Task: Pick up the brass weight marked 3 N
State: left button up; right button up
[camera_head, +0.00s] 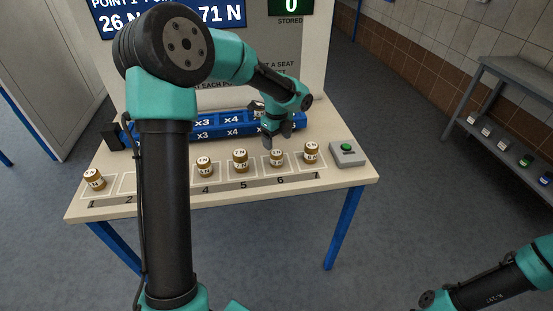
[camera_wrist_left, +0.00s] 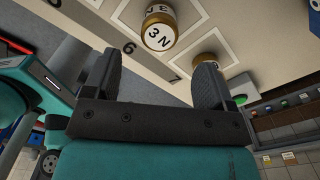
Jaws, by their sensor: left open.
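The brass weight marked 3 N (camera_wrist_left: 160,30) stands near the number 6 in the left wrist view, its white label facing the camera. In the head view the weight at seat 6 (camera_head: 277,159) stands upright on the bench, its marking too small to read surely. My left gripper (camera_head: 278,140) is just above and behind it. In the left wrist view my left gripper (camera_wrist_left: 155,70) is open and empty, and the 3 N weight shows beyond the gap between its fingers, apart from them. My right gripper is not in view.
Similar weights stand close by at seat 5 (camera_head: 240,160) and seat 7 (camera_head: 311,152), with others at seats 4 (camera_head: 205,167) and 1 (camera_head: 94,180). A blue rack (camera_head: 220,129) lies behind. A grey box with a green button (camera_head: 347,153) sits at the right.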

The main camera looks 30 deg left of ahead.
aim_at(276, 152)
pick_arm(q)
jog(key=shift+f, duration=1.85)
jog(key=shift+f, duration=0.1)
jog(key=shift+a+f, duration=0.15)
jog(key=shift+f, duration=2.35)
jog(key=shift+c, duration=0.3)
jog(key=c, duration=1.1)
jog(key=shift+r, duration=0.1)
